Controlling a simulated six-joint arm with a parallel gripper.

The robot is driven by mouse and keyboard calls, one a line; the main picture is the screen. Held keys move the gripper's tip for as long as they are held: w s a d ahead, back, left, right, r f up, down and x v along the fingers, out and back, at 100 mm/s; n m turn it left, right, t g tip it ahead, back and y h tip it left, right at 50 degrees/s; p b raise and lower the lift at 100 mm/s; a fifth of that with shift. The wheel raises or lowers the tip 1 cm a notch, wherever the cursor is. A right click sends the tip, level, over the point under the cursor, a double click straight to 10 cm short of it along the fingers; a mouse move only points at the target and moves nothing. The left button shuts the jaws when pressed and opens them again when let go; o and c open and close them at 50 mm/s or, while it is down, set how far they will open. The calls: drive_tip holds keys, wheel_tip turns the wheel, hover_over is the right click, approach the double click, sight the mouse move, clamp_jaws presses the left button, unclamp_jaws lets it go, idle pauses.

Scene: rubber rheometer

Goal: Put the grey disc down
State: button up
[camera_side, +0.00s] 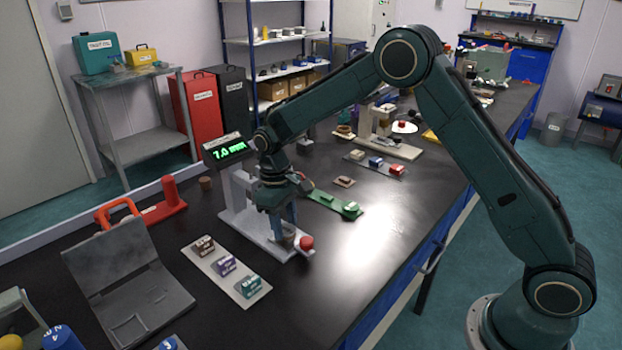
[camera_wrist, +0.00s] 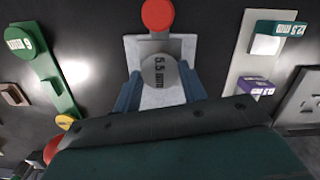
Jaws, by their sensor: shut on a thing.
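The grey disc (camera_wrist: 155,79), marked "5.5 mm", shows its round face in the wrist view. My gripper (camera_wrist: 160,84) has its two blue fingers on either side of the disc and is shut on it. In the side view, my gripper (camera_side: 284,224) points down over the front part of a pale grey gauge stand (camera_side: 236,214), close to a red knob (camera_side: 306,242). The fingers mostly hide the disc there. I cannot tell whether the disc touches the stand's base. The red knob (camera_wrist: 158,15) also shows beyond the disc in the wrist view.
A pale strip (camera_side: 224,272) with brown, purple and teal blocks lies to the front left. A green strip (camera_side: 326,201) lies to the right. A lit display (camera_side: 229,150) stands behind the stand. A grey hinged case (camera_side: 128,285) and a red-handled tool (camera_side: 165,205) are at left.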

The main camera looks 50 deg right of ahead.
idle(0.3)
drive_tip(key=o, duration=0.9)
drive_tip(key=shift+f, duration=0.1)
drive_tip(key=shift+o, duration=0.2)
wheel_tip(320, 180, up, 12)
drive_tip(key=w, duration=0.1)
drive_tip(key=shift+w, duration=0.2)
drive_tip(key=shift+a, duration=0.1)
